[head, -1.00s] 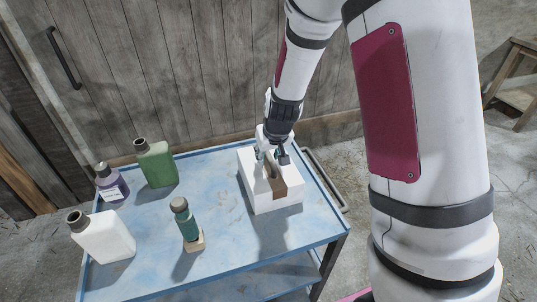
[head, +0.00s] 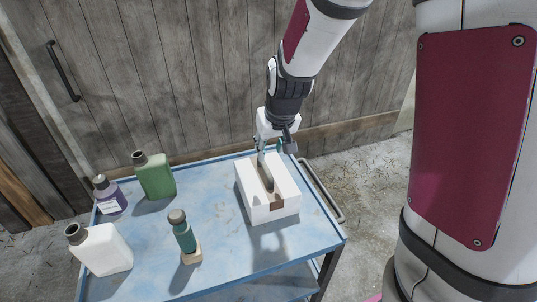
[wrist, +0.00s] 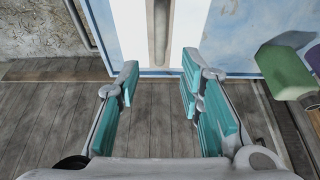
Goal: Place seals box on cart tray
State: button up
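The seals box, a white box (head: 274,209) with a dark strip along its top and a brown patch on its front, sits on the blue cart tray (head: 222,240) near its right side. In the wrist view the white box (wrist: 188,30) shows at the top, past the fingertips. My gripper (head: 270,146) is at the far end of the box and above it.
A green jug (head: 155,176), a purple bottle (head: 110,195), a white jug (head: 103,249) and a teal bottle (head: 184,234) stand on the tray's left half. A cart handle (head: 322,190) runs along the right side. A plank wall (head: 180,80) stands close behind.

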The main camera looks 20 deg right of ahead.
jog(key=s+r, duration=0.8)
jog(key=s, duration=0.4)
jog(key=s+r, duration=0.8)
jog(key=s, duration=0.4)
jog(key=shift+s+a+t, duration=0.15)
jog(key=shift+s+t, duration=0.1)
jog(key=shift+t, duration=0.15)
